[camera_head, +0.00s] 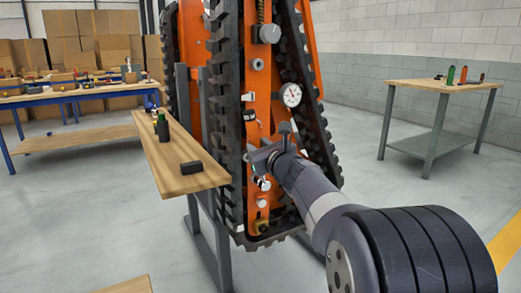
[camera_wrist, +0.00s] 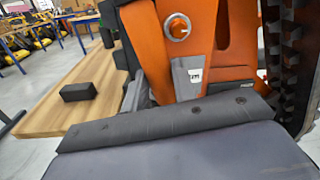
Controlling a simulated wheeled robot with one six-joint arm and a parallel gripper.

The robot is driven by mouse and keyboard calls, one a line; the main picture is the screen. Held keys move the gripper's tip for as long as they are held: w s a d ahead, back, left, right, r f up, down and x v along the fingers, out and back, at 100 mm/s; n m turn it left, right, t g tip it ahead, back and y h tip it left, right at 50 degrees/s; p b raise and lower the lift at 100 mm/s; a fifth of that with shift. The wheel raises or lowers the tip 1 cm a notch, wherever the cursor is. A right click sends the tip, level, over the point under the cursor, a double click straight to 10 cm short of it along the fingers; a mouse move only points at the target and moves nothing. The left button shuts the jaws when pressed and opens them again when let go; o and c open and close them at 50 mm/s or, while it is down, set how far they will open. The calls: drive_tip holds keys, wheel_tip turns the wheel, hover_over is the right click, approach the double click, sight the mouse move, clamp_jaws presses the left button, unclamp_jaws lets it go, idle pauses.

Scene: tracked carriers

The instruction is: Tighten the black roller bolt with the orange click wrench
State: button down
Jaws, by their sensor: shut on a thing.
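The orange tracked carrier (camera_head: 262,100) stands upright in the middle of the head view, with a black cleated track on each side. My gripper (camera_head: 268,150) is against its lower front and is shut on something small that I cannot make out. The orange click wrench cannot be told apart from the orange frame. Several round fittings sit on the frame; a small dark one (camera_head: 249,115) is above my gripper, but I cannot tell whether it is the black roller bolt. The wrist view shows the orange frame with a round silver fitting (camera_wrist: 178,27), above dark grey parts of my gripper.
A round white gauge (camera_head: 291,95) is on the carrier. A side table (camera_head: 440,84) stands at right, a workbench (camera_head: 60,98) at left. Floor at right is clear.

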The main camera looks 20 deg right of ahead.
drive_tip(key=a+n+b, duration=0.2)
drive_tip(key=b, duration=0.1)
drive_tip(key=shift+s+a+f, duration=0.15)
drive_tip(key=shift+s+f, duration=0.05)
drive_tip(key=shift+f, duration=0.1)
idle(0.3)
drive_tip(key=shift+w+d+r+m+p, duration=0.1)
drive_tip(key=shift+d+r+m+p, duration=0.15)
drive_tip(key=shift+d+m+p, duration=0.4)
idle(0.4)
drive_tip(key=shift+w+d+r+m+p, duration=0.15)
drive_tip(key=shift+d+m+p, duration=0.45)
drive_tip(key=shift+p, duration=0.2)
drive_tip(key=shift+d+r, duration=0.1)
drive_tip(key=shift+d, duration=0.05)
